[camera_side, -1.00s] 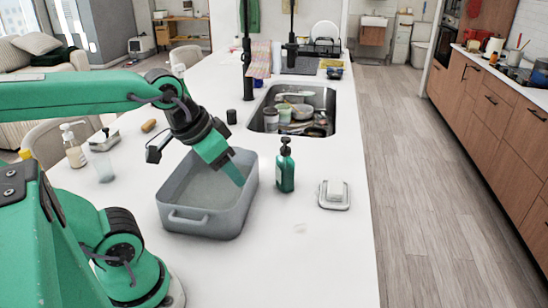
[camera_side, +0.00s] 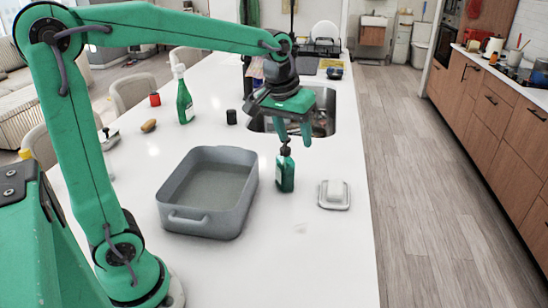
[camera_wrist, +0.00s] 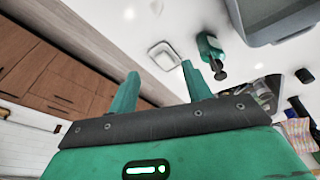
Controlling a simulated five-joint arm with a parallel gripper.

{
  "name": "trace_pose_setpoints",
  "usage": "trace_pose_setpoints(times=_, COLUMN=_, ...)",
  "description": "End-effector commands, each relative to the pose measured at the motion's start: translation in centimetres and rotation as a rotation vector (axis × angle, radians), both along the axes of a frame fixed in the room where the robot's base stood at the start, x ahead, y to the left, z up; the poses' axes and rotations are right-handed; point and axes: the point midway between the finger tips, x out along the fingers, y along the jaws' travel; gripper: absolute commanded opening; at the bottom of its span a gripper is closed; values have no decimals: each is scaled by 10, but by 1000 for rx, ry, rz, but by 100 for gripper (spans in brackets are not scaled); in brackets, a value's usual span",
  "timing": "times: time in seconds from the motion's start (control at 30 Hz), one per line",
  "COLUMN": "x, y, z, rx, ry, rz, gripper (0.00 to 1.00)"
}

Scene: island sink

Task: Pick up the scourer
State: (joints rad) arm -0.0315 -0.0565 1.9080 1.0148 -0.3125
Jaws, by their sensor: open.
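My gripper (camera_side: 293,142) is open and empty, fingers down, above the counter by the sink and near the top of a dark green pump bottle (camera_side: 285,174). In the wrist view its fingers (camera_wrist: 160,69) are spread, with a pale dish (camera_wrist: 163,55) beyond them. No item is clearly a scourer. A small brown-yellow block (camera_side: 148,126) lies on the counter at left. A white block (camera_side: 336,188) sits on the square dish (camera_side: 334,206) at right. I cannot tell whether either is the scourer.
A grey tub (camera_side: 203,221) with handles stands mid-counter. A green bottle (camera_side: 185,104), a red-topped item (camera_side: 155,99) and a black cup (camera_side: 231,117) are behind it. The sink (camera_side: 332,100) is partly hidden by my gripper. The front counter is clear.

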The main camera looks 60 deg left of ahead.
Motion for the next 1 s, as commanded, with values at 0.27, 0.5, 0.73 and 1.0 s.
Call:
trace_pose_setpoints(times=0.27, x=56, y=7, z=-25, rx=-25, ry=67, rz=101, gripper=49)
trace_pose_setpoints(times=0.5, x=101, y=12, z=-55, rx=-42, ry=122, rz=189, gripper=49)
trace_pose_setpoints(times=0.73, x=138, y=18, z=-93, rx=-55, ry=173, rz=272, gripper=49)
trace_pose_setpoints(times=1.0, x=174, y=26, z=-145, rx=-64, ry=233, rz=371, gripper=49)
